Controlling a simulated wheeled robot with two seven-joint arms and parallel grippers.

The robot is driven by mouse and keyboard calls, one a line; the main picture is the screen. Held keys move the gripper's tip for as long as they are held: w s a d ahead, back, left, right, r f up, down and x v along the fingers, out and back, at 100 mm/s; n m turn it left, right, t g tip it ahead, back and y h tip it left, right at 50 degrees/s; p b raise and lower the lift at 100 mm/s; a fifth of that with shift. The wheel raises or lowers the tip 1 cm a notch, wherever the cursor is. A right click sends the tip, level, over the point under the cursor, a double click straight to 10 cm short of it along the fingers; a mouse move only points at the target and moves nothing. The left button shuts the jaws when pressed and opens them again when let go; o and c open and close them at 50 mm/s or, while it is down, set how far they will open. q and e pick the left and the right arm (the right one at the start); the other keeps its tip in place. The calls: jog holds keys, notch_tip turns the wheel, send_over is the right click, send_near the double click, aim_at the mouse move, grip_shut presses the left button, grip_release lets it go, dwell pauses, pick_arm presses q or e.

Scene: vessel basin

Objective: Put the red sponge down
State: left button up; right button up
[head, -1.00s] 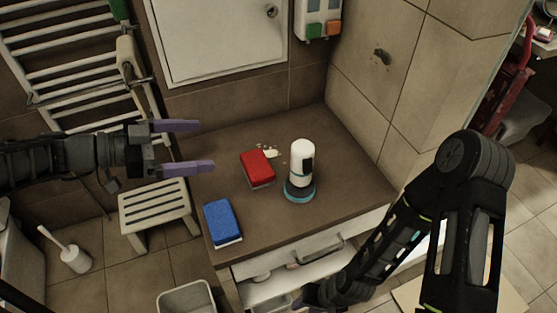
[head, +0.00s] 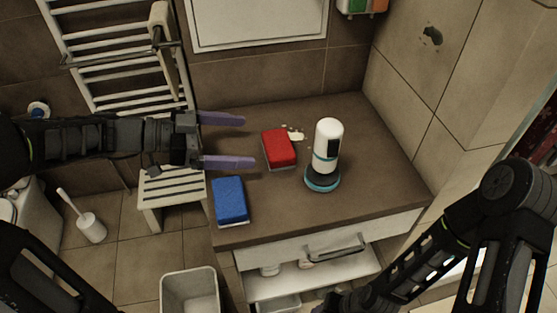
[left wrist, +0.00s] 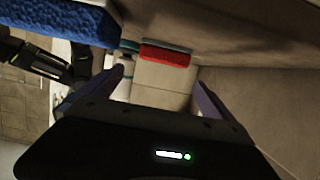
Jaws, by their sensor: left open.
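The red sponge (head: 279,147) lies on the brown counter (head: 300,209), left of a white bottle. It also shows in the left wrist view (left wrist: 166,55), ahead between my fingers. My left gripper (head: 240,141) is open and empty, its two purple fingers pointing at the sponge from the left with a gap between them and it. In the left wrist view the open fingers (left wrist: 150,88) flank the sponge at a distance. My right arm is at the lower right of the head view; I cannot make out its gripper's fingers.
A blue sponge (head: 230,201) lies at the counter's front left corner. A white bottle with a dark blue-ringed base (head: 323,159) stands right of the red sponge. White fragments (head: 294,135) lie behind the sponge. The counter's back right is clear.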

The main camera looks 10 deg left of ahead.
aim_at(265, 147)
pick_arm(q)
jog(key=shift+f+b, duration=0.4)
jog(key=shift+f, duration=0.45)
jog(key=shift+r, duration=0.1)
pick_arm(e)
jog(key=shift+f, duration=0.75)
pick_arm(q)
jog(key=shift+d, duration=0.2)
jog(key=shift+x, duration=1.2)
pick_arm(e)
jog(key=shift+r, duration=0.15)
pick_arm(q)
jog(key=shift+w+p, duration=0.1)
jog(key=shift+p, duration=0.2)
